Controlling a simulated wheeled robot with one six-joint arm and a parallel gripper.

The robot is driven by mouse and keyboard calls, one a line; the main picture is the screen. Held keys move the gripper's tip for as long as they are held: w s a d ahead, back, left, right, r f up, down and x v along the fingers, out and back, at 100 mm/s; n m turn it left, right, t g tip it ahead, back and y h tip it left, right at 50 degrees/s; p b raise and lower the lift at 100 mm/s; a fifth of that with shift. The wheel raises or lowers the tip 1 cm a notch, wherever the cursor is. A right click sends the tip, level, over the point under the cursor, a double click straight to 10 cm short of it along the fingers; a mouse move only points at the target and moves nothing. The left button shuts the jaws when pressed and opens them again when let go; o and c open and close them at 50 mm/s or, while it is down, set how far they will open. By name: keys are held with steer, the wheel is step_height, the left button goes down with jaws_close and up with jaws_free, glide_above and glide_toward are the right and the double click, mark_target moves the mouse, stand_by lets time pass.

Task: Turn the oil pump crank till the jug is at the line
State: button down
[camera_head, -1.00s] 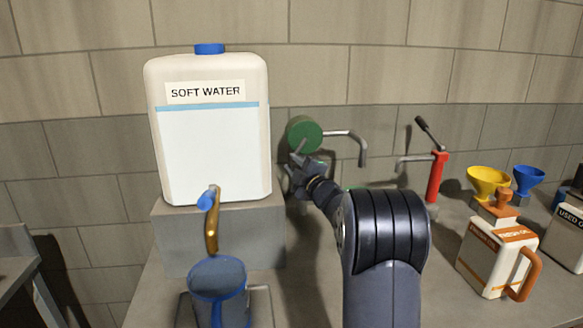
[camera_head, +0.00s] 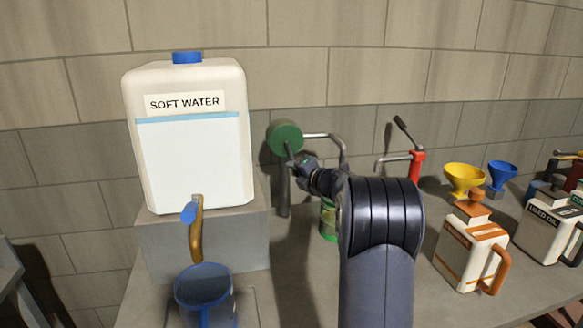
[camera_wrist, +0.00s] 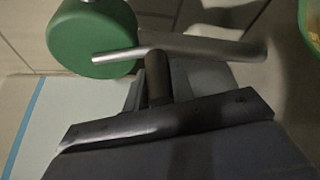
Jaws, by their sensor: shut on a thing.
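The oil pump has a green round body (camera_head: 285,137) on a grey post, with a bent metal spout (camera_head: 340,145) reaching right. In the wrist view the green body (camera_wrist: 90,38) is at the upper left, with a pale metal crank bar (camera_wrist: 200,46) across its front. My gripper (camera_head: 303,168) is at the crank, just below and right of the green body. It is shut on the dark crank handle (camera_wrist: 157,78). A green-marked jug (camera_head: 328,222) stands below the spout, mostly hidden by my arm. Its line and oil level cannot be read.
A red hand pump (camera_head: 416,167), yellow funnel (camera_head: 464,178), blue funnel (camera_head: 501,173) and white oil jugs (camera_head: 472,250) stand at right.

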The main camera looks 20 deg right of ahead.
steer(key=shift+d+r+n+p, duration=0.1)
steer(key=shift+d+n+p, duration=0.2)
steer(key=shift+d+n, duration=0.1)
steer(key=shift+s, duration=0.1)
steer(key=c, duration=1.2)
jaws_free()
steer(key=b+v, duration=0.1)
steer(key=v, duration=0.9)
steer(key=shift+s+r, duration=0.25)
steer(key=shift+s, duration=0.1)
steer(key=shift+a, duration=0.1)
